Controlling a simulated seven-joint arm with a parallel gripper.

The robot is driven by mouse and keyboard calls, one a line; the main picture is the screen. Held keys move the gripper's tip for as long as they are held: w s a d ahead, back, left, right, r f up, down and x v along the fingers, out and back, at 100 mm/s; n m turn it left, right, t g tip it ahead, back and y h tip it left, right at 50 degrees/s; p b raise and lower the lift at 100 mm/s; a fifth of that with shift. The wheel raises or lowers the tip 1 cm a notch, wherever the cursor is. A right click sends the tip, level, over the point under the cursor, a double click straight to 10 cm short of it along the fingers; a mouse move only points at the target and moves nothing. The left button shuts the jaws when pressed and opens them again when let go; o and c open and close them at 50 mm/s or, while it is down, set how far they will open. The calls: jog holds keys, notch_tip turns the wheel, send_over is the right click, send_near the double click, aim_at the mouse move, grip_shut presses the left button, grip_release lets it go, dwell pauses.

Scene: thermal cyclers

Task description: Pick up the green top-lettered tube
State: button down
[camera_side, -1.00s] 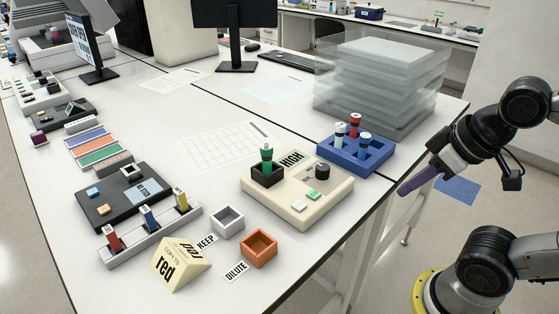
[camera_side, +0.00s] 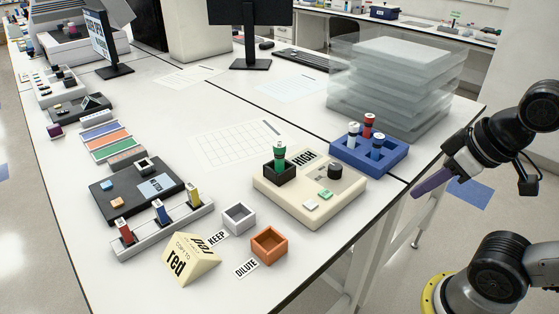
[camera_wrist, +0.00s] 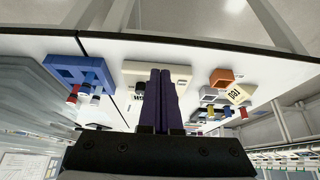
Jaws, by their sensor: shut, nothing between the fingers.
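The green tube (camera_side: 279,153) with a white top stands upright in a black holder (camera_side: 280,174) on the cream device marked HIGH (camera_side: 318,206). Any letter on its top is too small to read. My gripper (camera_side: 416,193) has purple fingers and is off the table's right edge, to the right of the cream device and apart from it. The wrist view also shows my gripper (camera_wrist: 162,72), its fingers together and empty. They cover part of the cream device (camera_wrist: 184,70) there, and the green tube cannot be made out.
A blue rack (camera_side: 395,156) with red and blue tubes stands right of the cream device. Clear stacked plates (camera_side: 390,85) rise behind it. A white box (camera_side: 239,217), an orange box (camera_side: 268,245) and a rack with several tubes (camera_side: 150,240) are nearer the front.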

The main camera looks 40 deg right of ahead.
jog(key=shift+c, duration=2.2)
grip_release()
jog(key=w+a+r+m+g, duration=0.1)
jog(key=w+r+m+g, duration=0.1)
jog(key=w+r+m, duration=1.1)
jog(key=m+g, duration=0.3)
jog(key=m, duration=0.3)
send_over(280, 144)
jog(key=s, duration=0.1)
notch_tip(280, 144, down, 3)
jog(key=shift+g, duration=0.3)
jog(key=f, duration=0.7)
jog(key=w+f, duration=0.1)
jog(key=f, duration=0.2)
jog(key=shift+f, duration=3.2)
